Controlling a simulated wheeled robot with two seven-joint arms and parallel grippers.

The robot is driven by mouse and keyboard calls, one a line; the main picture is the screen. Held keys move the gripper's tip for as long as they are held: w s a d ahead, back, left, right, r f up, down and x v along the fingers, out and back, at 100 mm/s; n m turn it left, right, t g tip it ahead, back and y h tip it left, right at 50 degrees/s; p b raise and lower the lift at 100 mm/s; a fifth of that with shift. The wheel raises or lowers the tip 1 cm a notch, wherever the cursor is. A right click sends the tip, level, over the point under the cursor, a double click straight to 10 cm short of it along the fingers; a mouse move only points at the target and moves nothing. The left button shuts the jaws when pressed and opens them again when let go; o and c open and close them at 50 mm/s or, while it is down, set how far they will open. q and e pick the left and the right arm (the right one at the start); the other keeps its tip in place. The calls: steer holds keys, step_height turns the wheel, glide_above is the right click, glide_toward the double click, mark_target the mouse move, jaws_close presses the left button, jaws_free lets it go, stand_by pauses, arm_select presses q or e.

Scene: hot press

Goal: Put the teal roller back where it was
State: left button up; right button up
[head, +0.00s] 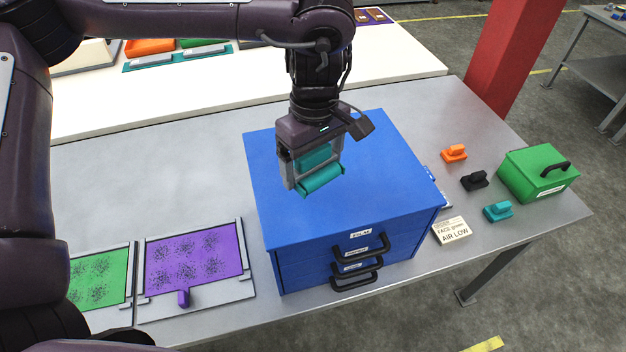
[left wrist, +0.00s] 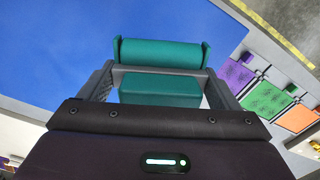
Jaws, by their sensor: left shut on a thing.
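The teal roller (head: 321,178) is a short cylinder on a teal block-like handle. My left gripper (head: 309,172) is shut on its handle and holds it over the blue drawer cabinet (head: 285,220). In the left wrist view the teal roller (left wrist: 162,53) lies across the fingertips, and the left gripper (left wrist: 158,90) has a finger on either side of the handle. I cannot tell the exact gap to the cabinet top. My right gripper is not in view.
Purple (head: 195,258) and green (head: 98,280) speckled panels lie at left. The grey table (head: 190,165) is clear behind them.

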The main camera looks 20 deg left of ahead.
mark_target(311, 201)
arm_select(q)
steer(key=shift+s+d+f+p, duration=0.1)
steer(key=shift+s+f+p, duration=0.1)
steer(key=shift+f, duration=0.35)
steer(key=shift+s+f+p, duration=0.1)
steer(key=shift+f+p, duration=0.05)
steer(key=shift+f, duration=0.4)
step_height(311, 201, down, 3)
steer(key=shift+w+f+p, duration=0.1)
steer(key=shift+w+p, duration=0.05)
steer(key=shift+p, duration=0.3)
steer(key=shift+f, duration=0.1)
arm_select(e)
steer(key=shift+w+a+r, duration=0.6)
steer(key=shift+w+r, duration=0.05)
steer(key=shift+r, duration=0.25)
arm_select(q)
steer(key=shift+s+f+b, duration=0.25)
steer(key=shift+f+b, duration=0.1)
steer(key=shift+f, duration=0.1)
steer(key=shift+s+f, duration=0.1)
steer(key=shift+f, duration=0.05)
steer(key=shift+c, duration=1.3)
steer(key=o, duration=1.2)
steer(key=shift+c, duration=0.2)
steer(key=shift+s, duration=0.1)
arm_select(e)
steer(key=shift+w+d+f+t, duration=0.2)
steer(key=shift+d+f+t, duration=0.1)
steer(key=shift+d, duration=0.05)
